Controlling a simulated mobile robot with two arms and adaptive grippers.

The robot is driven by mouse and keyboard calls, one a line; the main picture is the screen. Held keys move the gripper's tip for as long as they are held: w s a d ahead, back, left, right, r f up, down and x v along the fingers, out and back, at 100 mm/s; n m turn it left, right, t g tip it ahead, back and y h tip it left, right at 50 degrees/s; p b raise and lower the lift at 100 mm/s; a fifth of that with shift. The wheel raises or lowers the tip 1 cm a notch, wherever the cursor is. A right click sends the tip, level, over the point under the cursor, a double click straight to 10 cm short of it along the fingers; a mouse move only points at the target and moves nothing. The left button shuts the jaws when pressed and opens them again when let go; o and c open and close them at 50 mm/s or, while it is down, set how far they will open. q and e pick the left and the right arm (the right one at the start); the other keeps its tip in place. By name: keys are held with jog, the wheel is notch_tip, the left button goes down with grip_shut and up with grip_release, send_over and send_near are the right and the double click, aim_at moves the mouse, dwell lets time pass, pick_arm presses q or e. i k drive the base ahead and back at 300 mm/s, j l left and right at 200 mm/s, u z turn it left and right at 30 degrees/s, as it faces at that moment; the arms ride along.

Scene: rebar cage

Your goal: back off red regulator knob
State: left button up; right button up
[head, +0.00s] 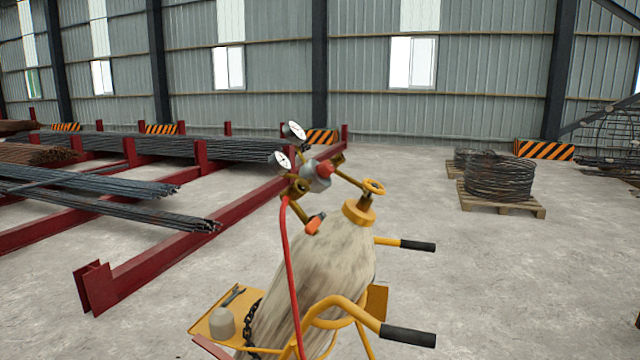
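The red regulator knob (325,168) sits on the grey regulator body (315,178), above a pale, worn gas cylinder (318,270). Two round white gauges stand up from the regulator, the upper gauge (294,132) and the lower gauge (280,160). A yellow valve handwheel (374,186) tops the cylinder to the right of the knob. An orange-red lever or small knob (316,223) hangs below the regulator. A red hose (287,260) runs down from it. Neither of my grippers is in view.
The cylinder stands on a yellow cart with black-gripped handles (407,335) and a tray (213,324) holding a wrench. Red racks (150,265) with rebar lie to the left. Wire coils (499,178) sit on a pallet at right.

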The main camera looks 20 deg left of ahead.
aim_at(325, 169)
jog(key=i+l+z, duration=0.15)
jog(key=i+z, duration=0.3)
jog(key=i, duration=0.6)
